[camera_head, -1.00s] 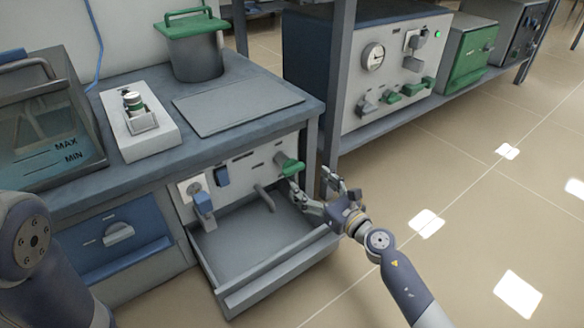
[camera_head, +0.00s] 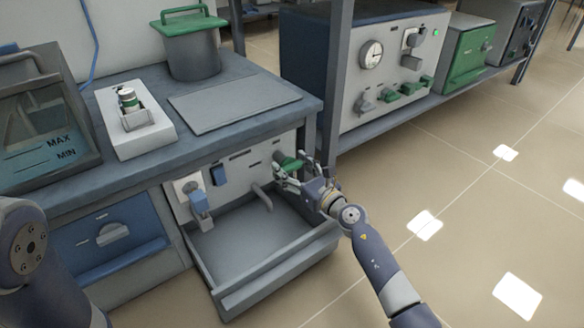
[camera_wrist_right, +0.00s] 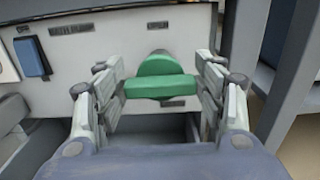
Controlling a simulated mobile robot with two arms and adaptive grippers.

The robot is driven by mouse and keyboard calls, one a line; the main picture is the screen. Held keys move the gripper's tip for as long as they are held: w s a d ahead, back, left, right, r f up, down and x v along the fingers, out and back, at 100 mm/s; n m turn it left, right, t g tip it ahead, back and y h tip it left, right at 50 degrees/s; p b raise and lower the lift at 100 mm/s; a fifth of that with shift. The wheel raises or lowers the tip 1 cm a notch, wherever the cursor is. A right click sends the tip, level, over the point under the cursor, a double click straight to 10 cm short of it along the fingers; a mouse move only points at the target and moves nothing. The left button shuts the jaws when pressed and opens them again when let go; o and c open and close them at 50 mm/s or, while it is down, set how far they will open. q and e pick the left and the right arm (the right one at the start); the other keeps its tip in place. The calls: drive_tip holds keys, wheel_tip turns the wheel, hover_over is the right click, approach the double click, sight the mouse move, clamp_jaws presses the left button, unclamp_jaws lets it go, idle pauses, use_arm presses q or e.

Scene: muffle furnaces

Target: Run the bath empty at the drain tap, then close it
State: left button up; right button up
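The drain panel (camera_head: 238,172) is set under the bench. A green tap handle (camera_head: 288,163) sits at its right end, and in the right wrist view the green handle (camera_wrist_right: 160,78) lies between the fingers. My right gripper (camera_head: 292,176) is open around the handle, with a finger on either side; the right wrist view shows gaps beside it. A grey spout (camera_head: 262,197) projects from the panel over a grey pull-out tray (camera_head: 240,246). The bath (camera_head: 45,115) with MAX and MIN marks stands on the bench at left. My left gripper is out of view.
A bench leg (camera_head: 307,140) stands close right of the handle. The floor at right is clear.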

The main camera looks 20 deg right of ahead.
drive_tip(key=c, duration=0.4)
